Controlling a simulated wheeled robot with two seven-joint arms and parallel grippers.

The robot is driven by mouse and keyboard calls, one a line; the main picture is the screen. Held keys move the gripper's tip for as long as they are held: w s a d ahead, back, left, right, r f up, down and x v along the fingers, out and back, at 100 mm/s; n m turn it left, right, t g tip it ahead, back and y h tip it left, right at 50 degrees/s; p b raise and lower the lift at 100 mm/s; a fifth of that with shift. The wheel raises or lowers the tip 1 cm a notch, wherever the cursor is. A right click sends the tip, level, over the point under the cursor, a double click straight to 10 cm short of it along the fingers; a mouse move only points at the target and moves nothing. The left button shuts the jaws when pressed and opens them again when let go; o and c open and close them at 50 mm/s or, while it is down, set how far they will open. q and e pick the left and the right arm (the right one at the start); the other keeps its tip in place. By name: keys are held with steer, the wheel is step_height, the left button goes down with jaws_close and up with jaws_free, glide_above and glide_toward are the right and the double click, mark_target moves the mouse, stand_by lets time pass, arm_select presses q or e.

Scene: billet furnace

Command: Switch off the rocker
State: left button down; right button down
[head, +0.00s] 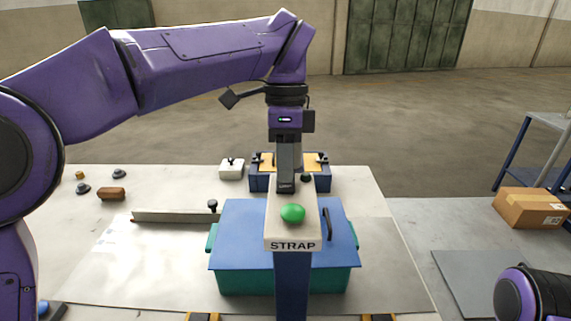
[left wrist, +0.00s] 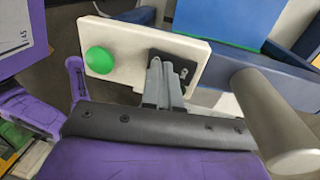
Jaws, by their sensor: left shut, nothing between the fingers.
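A cream control box (head: 280,236) labelled STRAP stands on a blue post, with a green round button (head: 292,213) on top. The left wrist view shows the same box (left wrist: 133,40) and green button (left wrist: 100,60). A dark switch plate, seemingly the rocker (left wrist: 186,69), is set in the box beside the button, partly hidden by the fingers; which way it is tipped I cannot tell. My left gripper (head: 286,189) is shut and empty, pointing down at the box behind the button. Its fingertips (left wrist: 162,66) are at the plate; contact is unclear. My right gripper is out of view.
A teal bin with a blue lid (head: 235,245) stands behind the post. A small white box with a black knob (head: 231,170) and a blue fixture (head: 262,184) are farther back. A metal bar (head: 175,216) lies left. A cardboard box (head: 530,208) is at right.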

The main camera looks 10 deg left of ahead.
arm_select(q)
steer(key=shift+a+r, duration=0.15)
steer(key=shift+r, duration=0.2)
steer(key=shift+s, duration=0.25)
steer(key=shift+w, duration=0.25)
steer(key=shift+r+p, duration=0.35)
steer(key=shift+p, duration=0.1)
steer(key=r, duration=0.1)
steer(key=r+p, duration=0.2)
steer(key=shift+s+r, duration=0.15)
steer(key=shift+s, duration=0.1)
step_height(320, 180, up, 10)
steer(key=s+p, duration=0.2)
steer(key=shift+s+d, duration=0.25)
steer(key=shift+d, duration=0.05)
steer(key=shift+w, duration=0.1)
